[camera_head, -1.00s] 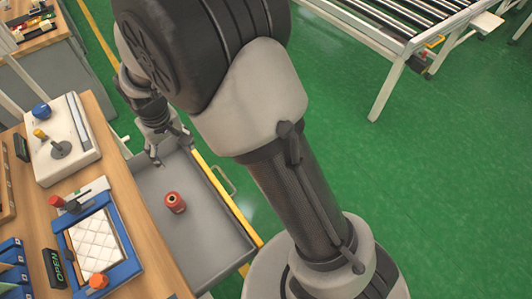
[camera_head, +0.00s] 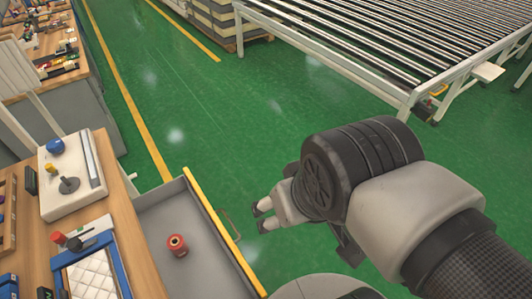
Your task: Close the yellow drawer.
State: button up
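The yellow drawer (camera_head: 162,222) is pulled out from the right side of the wooden workbench. It has a grey inside, a yellow front edge (camera_head: 222,226) and a handle on its outer face. A red spool-like object (camera_head: 177,245) stands inside it. My gripper (camera_head: 260,215) is outside the drawer, to the right of the yellow front and near the handle (camera_head: 231,224). Its two fingers are spread apart and nothing shows between them. I cannot tell whether a finger touches the handle.
The workbench (camera_head: 120,219) carries a white device (camera_head: 70,190) and a blue-framed tray (camera_head: 123,274) with a white quilted piece. A roller conveyor (camera_head: 390,50) stands at the back right. The green floor (camera_head: 200,120) between is clear.

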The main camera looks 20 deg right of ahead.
aim_at(214, 267)
jog(key=l+u, duration=0.35)
jog(key=k+l+u, duration=0.15)
jog(key=l+u, duration=0.2)
jog(key=k+l+u, duration=0.15)
jog(key=l+u, duration=0.25)
jog(key=k+l+u, duration=0.2)
jog(key=u, duration=0.15)
jog(key=i+j+z, duration=0.15)
jog(key=z, duration=0.25)
jog(key=j, duration=0.1)
